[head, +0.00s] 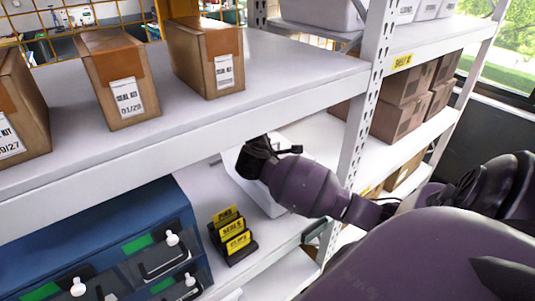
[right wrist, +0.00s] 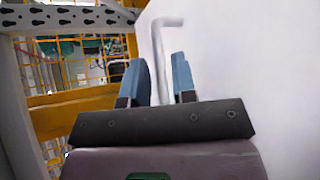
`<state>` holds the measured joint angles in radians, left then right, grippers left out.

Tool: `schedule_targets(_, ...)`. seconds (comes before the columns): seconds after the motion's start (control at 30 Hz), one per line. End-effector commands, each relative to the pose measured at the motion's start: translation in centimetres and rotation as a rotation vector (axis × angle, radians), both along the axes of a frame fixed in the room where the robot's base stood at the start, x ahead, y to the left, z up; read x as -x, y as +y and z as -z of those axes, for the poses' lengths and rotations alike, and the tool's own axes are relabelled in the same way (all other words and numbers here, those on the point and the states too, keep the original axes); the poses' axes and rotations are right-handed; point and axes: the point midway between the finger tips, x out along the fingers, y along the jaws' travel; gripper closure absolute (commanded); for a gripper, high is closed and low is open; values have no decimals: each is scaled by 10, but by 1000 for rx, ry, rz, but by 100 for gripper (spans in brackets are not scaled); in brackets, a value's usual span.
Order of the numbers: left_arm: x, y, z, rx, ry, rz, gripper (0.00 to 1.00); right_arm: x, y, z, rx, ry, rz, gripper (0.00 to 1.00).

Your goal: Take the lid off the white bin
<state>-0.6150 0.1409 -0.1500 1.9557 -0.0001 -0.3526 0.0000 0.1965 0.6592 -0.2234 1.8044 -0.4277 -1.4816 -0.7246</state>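The white bin (head: 258,193) stands on the lower shelf, partly hidden behind my right gripper and the upper shelf board. My right gripper (head: 262,156) is at the top of the bin, under the upper shelf's edge. In the right wrist view a large white surface (right wrist: 245,65) fills the right side; I cannot tell whether it is lid or bin wall. A bent white bar handle (right wrist: 159,50) sticks out from it. The blue fingers of my right gripper (right wrist: 160,70) are apart, with the handle between them; contact is unclear. My left gripper is not in view.
Cardboard boxes (head: 122,82) stand on the upper shelf (head: 290,75). A blue drawer cabinet (head: 100,235) and a black holder with yellow labels (head: 233,235) are left of the bin. A perforated upright (head: 365,115) stands close to my right forearm.

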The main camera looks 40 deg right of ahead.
Motion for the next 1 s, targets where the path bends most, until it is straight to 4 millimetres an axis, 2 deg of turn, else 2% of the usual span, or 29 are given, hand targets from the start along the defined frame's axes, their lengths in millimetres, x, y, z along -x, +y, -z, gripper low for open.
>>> schedule_targets(0.2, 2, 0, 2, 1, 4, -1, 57, 0, 0, 0, 0, 0, 0, 76)
schedule_targets(0.37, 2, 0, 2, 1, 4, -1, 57, 0, 0, 0, 0, 0, 0, 100)
schedule_targets(0.77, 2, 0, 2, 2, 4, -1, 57, -1, -1, -2, 1, -1, 0, 100)
schedule_targets(1.0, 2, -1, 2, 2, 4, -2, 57, -13, -11, -19, 1, -3, -3, 100)
